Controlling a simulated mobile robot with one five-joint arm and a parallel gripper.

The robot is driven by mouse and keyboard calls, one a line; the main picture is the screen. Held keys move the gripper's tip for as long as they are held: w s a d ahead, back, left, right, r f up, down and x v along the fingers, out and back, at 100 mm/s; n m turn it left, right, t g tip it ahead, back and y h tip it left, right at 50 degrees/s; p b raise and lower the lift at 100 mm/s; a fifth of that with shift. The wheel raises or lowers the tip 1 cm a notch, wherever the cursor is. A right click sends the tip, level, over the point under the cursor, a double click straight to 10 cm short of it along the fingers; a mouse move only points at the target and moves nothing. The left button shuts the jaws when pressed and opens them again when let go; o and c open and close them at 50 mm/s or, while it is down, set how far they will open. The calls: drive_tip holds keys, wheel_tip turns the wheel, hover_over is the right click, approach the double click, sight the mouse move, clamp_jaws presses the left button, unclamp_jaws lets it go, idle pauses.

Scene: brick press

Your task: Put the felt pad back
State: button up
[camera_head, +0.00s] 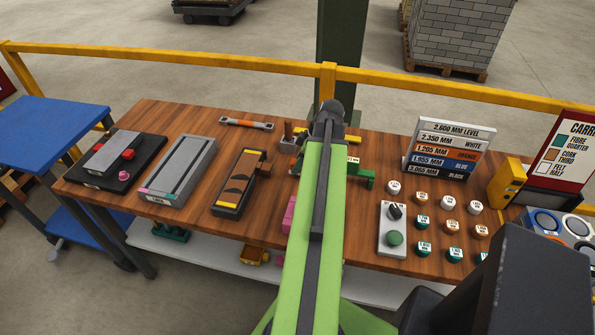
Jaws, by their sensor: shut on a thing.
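My gripper does not show; my green arm reaches up the middle of the picture and hides what lies behind it. No felt pad can be made out for certain. A pink piece (289,215) shows at the left edge of my arm, mostly hidden, and I cannot tell whether it is the pad or what bears it. A small pink disc (125,176) lies on the black tray (75,172) at the left of the bench. A card (564,152) at the right lists fibre quarter, cork third and felt half.
Several labelled round pieces (447,202) stand at the right beside a switch box (393,228). A yellow rail (180,58) runs behind.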

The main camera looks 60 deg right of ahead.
wheel_tip(320, 180, down, 2)
drive_tip(key=shift+d+f+b, duration=0.15)
drive_tip(key=shift+f+b, duration=0.05)
drive_tip(key=shift+b, duration=0.25)
drive_tip(key=shift+s+r, duration=0.1)
drive_tip(key=shift+r, duration=0.15)
drive_tip(key=shift+f, duration=0.2)
drive_tip(key=o, duration=1.2)
drive_tip(key=shift+s+r+p, duration=0.1)
drive_tip(key=shift+r+p, duration=0.45)
drive_tip(key=shift+p, duration=0.05)
drive_tip(key=p+v, duration=1)
drive_tip(key=v, duration=0.1)
drive_tip(key=shift+s+d+r, duration=0.1)
